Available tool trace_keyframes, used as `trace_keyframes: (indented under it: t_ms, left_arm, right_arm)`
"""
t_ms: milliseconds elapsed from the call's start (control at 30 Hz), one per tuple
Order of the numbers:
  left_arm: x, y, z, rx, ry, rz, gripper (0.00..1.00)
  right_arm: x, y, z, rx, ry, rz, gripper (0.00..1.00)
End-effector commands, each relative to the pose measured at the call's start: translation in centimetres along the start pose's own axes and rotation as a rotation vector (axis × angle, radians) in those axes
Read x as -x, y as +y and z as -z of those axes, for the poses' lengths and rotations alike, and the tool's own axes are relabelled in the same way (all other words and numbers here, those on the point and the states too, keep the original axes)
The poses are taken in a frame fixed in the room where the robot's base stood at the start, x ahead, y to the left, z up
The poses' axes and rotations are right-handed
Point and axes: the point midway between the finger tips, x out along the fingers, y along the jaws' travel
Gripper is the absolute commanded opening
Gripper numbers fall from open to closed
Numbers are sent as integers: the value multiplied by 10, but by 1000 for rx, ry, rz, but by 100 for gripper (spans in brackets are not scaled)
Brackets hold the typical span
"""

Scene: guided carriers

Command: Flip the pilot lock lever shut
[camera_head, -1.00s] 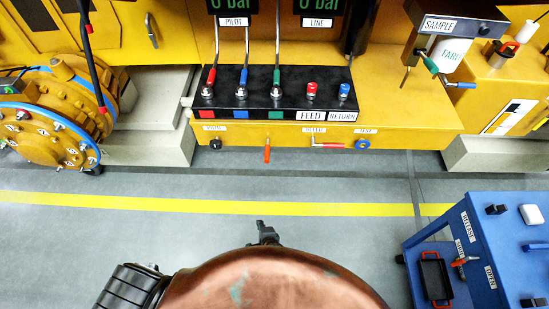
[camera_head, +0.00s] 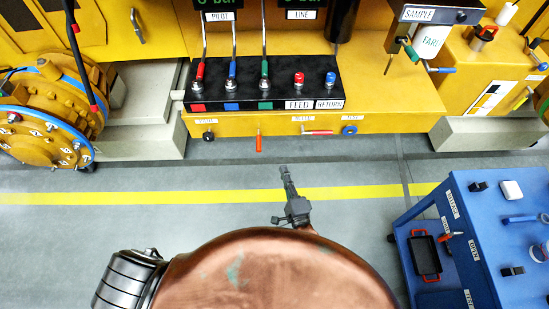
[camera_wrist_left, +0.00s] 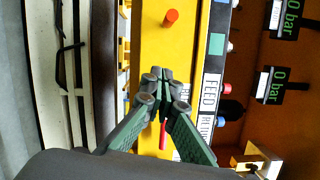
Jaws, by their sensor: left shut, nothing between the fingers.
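The yellow front panel (camera_head: 225,124) carries two small levers under the black valve block. One has an orange handle (camera_head: 258,143) hanging straight down. The other has a red handle (camera_head: 317,132) lying level, pointing left-right. The panel labels are too blurred to tell which is the pilot lock lever. My left gripper (camera_head: 284,170) is shut and empty, over the floor in front of the panel. In the left wrist view the shut fingertips (camera_wrist_left: 163,80) lie between the orange handle (camera_wrist_left: 171,17) and the red handle (camera_wrist_left: 163,133), which the fingers partly hide. My right gripper is out of view.
The black valve block (camera_head: 270,92) above has red, blue and green levers raised. A black knob (camera_head: 208,136) and a blue knob (camera_head: 349,130) flank the small levers. A blue cart (camera_head: 480,220) stands at the right. The floor between is clear.

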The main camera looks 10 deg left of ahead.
Motion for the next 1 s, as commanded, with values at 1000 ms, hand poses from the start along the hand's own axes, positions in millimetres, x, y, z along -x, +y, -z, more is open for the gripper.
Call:
trace_keyframes:
  t_ms: [1000]
  left_arm:
    - [-105, 0, -39, 0, 0, -1, 0]
  right_arm:
    - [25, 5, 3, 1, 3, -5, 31]
